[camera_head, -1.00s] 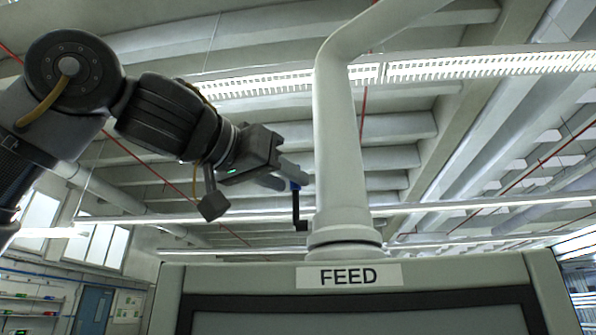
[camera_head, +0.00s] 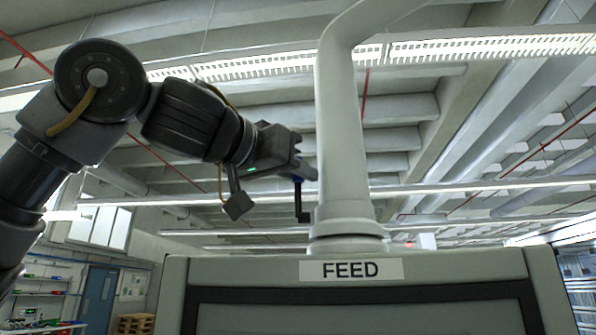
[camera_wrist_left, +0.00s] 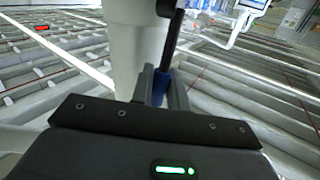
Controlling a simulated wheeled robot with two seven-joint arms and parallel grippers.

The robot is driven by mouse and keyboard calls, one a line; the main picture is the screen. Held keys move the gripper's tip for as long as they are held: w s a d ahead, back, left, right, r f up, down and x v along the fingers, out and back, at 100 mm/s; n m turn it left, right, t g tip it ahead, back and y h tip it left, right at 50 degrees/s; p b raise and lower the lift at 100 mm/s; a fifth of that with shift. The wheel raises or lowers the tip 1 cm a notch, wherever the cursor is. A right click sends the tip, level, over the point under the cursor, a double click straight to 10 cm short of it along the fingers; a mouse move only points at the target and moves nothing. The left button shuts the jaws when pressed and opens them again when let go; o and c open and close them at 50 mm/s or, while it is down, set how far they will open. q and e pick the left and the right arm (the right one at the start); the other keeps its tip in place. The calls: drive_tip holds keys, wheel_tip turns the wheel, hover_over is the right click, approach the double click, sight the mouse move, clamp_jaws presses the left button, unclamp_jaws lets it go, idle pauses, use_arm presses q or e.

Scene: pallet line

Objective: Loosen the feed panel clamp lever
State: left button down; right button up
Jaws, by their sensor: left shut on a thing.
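The FEED panel (camera_head: 230,270) fills the lower middle of the head view, with a pale support post (camera_head: 343,140) rising from its top. The clamp lever (camera_head: 303,203) is a dark crank with a blue grip, beside the left of the post just above its collar. My left gripper (camera_head: 306,172) is shut on the blue part of the lever. In the left wrist view the blue grip (camera_wrist_left: 160,86) sits between the two fingers, and the lever's black arm (camera_wrist_left: 173,40) extends away from it. My right gripper is not in view.
The post (camera_wrist_left: 136,45) stands close beside my left fingers in the wrist view. A blue door (camera_head: 97,296), shelves (camera_head: 38,292) and wooden pallets (camera_head: 136,324) are far off at the lower left.

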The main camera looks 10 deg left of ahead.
sight(295, 177)
use_arm(q)
drive_tip(key=shift+s+f+b, duration=0.1)
drive_tip(key=shift+f+b, duration=0.05)
drive_tip(key=shift+b, duration=0.45)
drive_tip(key=s+f+m+t+h+b, duration=0.1)
drive_tip(key=b, duration=0.4)
drive_tip(key=s+m+t+h+b, duration=0.1)
drive_tip(key=m+t+h+b, duration=0.1)
drive_tip(key=b, duration=0.4)
drive_tip(key=shift+s+f+m, duration=0.3)
drive_tip(key=shift+s+f, duration=0.05)
drive_tip(key=shift+s+m+h+b, duration=0.45)
drive_tip(key=shift+m+h+b, duration=0.45)
drive_tip(key=shift+h+b, duration=0.2)
drive_tip(key=c, duration=1.4)
unclamp_jaws()
